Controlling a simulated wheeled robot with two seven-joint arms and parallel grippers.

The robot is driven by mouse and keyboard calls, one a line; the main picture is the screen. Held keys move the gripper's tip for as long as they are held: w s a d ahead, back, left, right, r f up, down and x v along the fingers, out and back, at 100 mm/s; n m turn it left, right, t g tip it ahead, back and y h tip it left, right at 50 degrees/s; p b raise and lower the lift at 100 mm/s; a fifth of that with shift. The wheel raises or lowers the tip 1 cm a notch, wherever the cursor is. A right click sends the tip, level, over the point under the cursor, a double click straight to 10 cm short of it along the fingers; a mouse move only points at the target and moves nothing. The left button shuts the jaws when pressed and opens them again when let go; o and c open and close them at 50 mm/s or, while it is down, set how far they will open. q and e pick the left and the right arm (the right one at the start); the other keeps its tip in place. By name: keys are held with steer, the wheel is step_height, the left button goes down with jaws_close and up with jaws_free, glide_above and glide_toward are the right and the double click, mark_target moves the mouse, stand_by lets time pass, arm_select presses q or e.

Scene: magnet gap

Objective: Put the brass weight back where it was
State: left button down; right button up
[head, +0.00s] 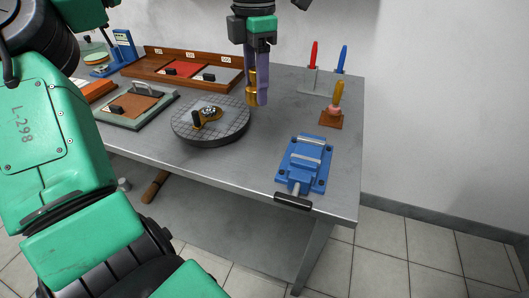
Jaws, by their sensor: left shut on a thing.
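My left gripper (258,101) comes down from the top middle, with its purple fingers pointing down. It is shut on the brass weight (251,82), a gold-coloured upright piece partly hidden by the fingers. It appears to be held above the bench, near the right rim of a round grey gridded plate (228,131). A small black and brass-coloured item (207,117) stands on that plate; its details are too small to tell. My right gripper is not in view.
A blue vise (305,162) sits at the right front of the grey bench (262,150). Red and blue upright tools (313,54) and an orange-handled one (337,95) stand behind it. A wooden tray (150,68) with compartments and a green-framed board (130,122) lie left.

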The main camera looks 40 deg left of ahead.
arm_select(q)
glide_above(259, 157)
step_height(259, 157, down, 6)
step_height(259, 157, down, 10)
steer(key=shift+a+r+b, duration=0.15)
steer(key=shift+r+b, duration=0.1)
steer(key=shift+b, duration=0.3)
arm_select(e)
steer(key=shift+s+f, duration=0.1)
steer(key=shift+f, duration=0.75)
arm_select(q)
steer(key=c, duration=0.7)
jaws_free()
steer(key=shift+f, duration=0.2)
steer(key=o, duration=0.4)
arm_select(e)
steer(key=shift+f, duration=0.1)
